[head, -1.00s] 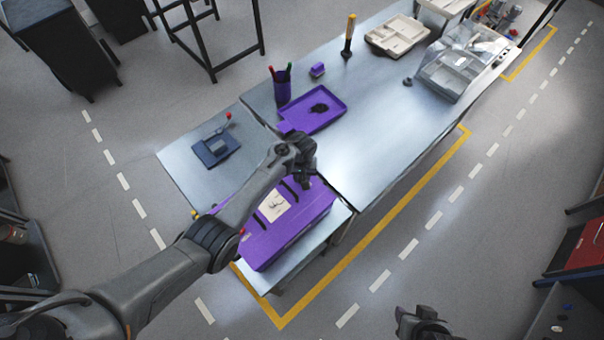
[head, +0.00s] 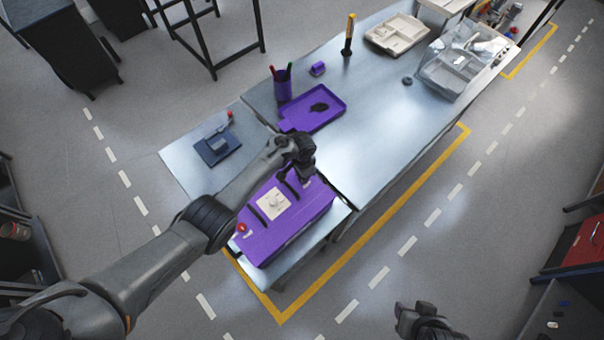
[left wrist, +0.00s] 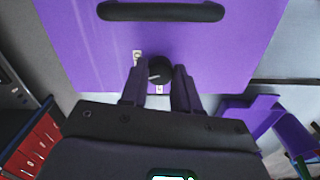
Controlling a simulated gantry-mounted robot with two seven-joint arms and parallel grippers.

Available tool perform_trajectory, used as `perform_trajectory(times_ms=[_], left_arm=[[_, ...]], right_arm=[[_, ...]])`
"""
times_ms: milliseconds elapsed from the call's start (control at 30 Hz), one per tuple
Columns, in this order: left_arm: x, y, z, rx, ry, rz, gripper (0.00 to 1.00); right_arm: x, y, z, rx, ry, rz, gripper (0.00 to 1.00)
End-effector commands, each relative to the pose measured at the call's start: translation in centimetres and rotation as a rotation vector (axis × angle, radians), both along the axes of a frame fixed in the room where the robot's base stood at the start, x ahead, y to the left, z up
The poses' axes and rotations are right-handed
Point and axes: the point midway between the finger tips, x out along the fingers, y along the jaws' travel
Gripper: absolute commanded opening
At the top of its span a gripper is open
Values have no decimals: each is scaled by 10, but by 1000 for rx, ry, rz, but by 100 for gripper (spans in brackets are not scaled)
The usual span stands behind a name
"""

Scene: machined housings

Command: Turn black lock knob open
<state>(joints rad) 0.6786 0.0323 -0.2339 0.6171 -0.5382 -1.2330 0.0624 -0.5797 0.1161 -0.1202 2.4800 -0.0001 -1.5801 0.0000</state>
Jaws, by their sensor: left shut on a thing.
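The purple housing (head: 287,230) sits on the low front bench, with black handles on its top. In the left wrist view its purple panel (left wrist: 220,60) carries a round black lock knob (left wrist: 160,69) with a pale pointer line aimed left. One small white label is at the knob's upper left, another just below it. My left gripper (left wrist: 160,76) is shut on the knob, a finger on each side. In the head view this gripper (head: 304,176) is at the housing's far end, and the knob is hidden. My right gripper (head: 412,312) hangs apart over the floor, its fingers unclear.
A dark blue fixture (head: 218,148) sits at left. A red button (head: 241,228) is on the housing. The middle of the bench is clear.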

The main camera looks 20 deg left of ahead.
Motion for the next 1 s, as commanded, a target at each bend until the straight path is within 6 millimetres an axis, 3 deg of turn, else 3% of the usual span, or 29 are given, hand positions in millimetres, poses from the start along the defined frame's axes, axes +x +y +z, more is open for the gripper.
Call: perform_trajectory(times_ms=[400,1000], left_arm=[[0,0,0,1,-1,-239,0],[0,0,0,0,0,-290,0]], right_arm=[[0,0,-2,1,0,-1,43],[0,-2,-2,-8,1,6,43]])
